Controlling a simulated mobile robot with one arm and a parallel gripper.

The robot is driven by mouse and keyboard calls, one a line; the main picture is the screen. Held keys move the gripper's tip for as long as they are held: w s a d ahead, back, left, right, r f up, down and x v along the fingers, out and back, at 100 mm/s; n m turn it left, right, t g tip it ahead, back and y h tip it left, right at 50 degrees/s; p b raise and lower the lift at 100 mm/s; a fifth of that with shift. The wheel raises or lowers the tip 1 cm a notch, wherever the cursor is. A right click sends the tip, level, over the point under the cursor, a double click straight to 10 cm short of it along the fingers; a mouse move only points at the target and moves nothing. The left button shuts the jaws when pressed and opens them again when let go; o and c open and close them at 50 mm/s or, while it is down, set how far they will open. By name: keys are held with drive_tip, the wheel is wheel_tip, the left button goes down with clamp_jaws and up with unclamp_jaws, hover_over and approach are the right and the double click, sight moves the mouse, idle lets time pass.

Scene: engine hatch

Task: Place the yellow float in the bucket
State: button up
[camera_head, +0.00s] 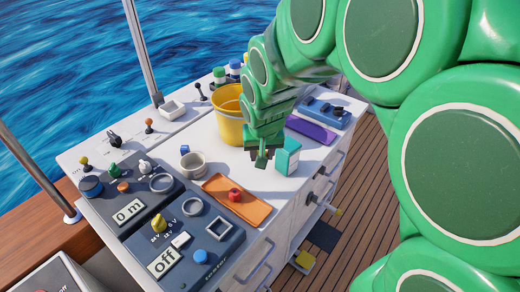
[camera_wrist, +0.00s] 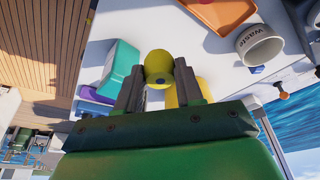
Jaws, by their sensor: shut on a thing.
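My gripper (camera_head: 262,158) is over the white counter top, on the near side of the yellow bucket (camera_head: 229,122) and left of a teal box. In the wrist view my gripper (camera_wrist: 157,76) is shut on the yellow float (camera_wrist: 158,62), a small rounded yellow thing between its fingertips. I cannot make the float out in the head view. The bucket stands upright on the counter, partly hidden by my arm. More yellow, probably the bucket (camera_wrist: 190,88), shows behind the fingers in the wrist view.
The teal box (camera_head: 288,156) stands close beside my gripper. An orange tray (camera_head: 250,211) with a red piece (camera_head: 235,195) lies nearer, with a grey cup (camera_head: 193,165) to its left. A purple tray (camera_head: 311,130) and a blue holder (camera_head: 333,113) are at right. Control panels fill the left.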

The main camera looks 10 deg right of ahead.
drive_tip(key=shift+s, duration=0.15)
drive_tip(key=shift+r, duration=0.1)
drive_tip(key=w+a+r, duration=0.2)
drive_tip(key=w+r, duration=0.2)
drive_tip(key=w, duration=0.5)
drive_tip(key=w+a+r, duration=0.1)
drive_tip(key=w+r, duration=0.4)
drive_tip(key=w, duration=0.5)
drive_tip(key=w+a+r, duration=0.2)
drive_tip(key=w+r, duration=0.2)
drive_tip(key=w, duration=0.5)
wheel_tip(320, 180, down, 11)
idle(0.5)
drive_tip(key=o, duration=1.2)
